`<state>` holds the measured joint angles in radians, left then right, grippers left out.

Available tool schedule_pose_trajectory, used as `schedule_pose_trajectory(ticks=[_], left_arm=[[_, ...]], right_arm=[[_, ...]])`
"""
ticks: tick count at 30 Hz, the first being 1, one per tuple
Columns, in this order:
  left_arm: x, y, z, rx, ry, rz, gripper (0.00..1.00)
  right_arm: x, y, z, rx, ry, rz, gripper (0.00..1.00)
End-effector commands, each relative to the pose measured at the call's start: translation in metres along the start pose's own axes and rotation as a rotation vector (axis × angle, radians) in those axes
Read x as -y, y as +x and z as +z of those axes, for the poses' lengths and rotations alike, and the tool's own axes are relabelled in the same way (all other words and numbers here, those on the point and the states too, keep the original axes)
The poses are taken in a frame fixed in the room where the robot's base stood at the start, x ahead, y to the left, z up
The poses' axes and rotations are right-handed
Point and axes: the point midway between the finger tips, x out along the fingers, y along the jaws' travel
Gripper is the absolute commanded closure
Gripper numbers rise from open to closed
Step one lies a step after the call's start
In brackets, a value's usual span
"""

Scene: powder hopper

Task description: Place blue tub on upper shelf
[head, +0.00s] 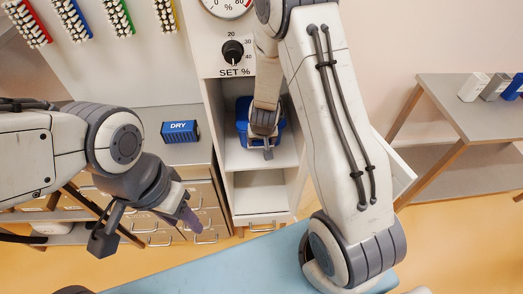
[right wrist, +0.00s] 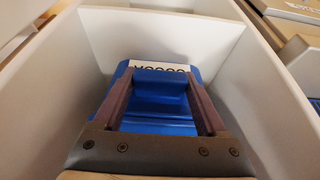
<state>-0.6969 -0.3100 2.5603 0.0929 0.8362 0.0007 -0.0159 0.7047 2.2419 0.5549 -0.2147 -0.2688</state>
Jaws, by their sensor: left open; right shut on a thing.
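The blue tub (head: 242,122) is inside the upper compartment of the narrow white cabinet (head: 214,120), partly hidden by my right arm. My right gripper (head: 265,140) reaches into that compartment. In the right wrist view, the gripper (right wrist: 158,100) is shut on the raised middle grip of the blue tub (right wrist: 125,80), with a dark finger on each side. A white label with cut-off dark lettering shows at its far end. White walls surround the tub; I cannot tell whether its base touches the shelf (head: 250,158). My left gripper (head: 185,215) is open and empty, outside the cabinet.
A blue box marked DRY (head: 180,132) sits on the grey counter at left. A lower compartment (head: 260,190) looks empty. A white open panel (head: 398,170) stands right of the cabinet. A side table (head: 470,120) holds small boxes. A dial panel (head: 232,50) is above.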

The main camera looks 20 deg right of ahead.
Motion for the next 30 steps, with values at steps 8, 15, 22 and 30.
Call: schedule_pose_trajectory(ticks=[8, 15, 22, 30], left_arm=[[0.002, 0.025, 0.001, 0.000, 0.001, 0.000, 0.50], [0.003, 0.044, 0.002, 0.000, 0.001, 0.000, 0.50], [0.003, 0.042, 0.002, 0.000, 0.001, 0.000, 0.50], [0.003, 0.043, 0.002, 0.000, 0.001, 0.000, 0.50]], right_arm=[[0.002, 0.022, 0.008, -0.003, -0.002, -0.001, 0.98], [0.001, 0.039, 0.013, -0.004, -0.002, -0.001, 0.98], [0.001, 0.037, 0.013, -0.003, -0.002, -0.001, 0.98], [0.001, 0.039, 0.014, -0.001, -0.003, -0.001, 0.00]])
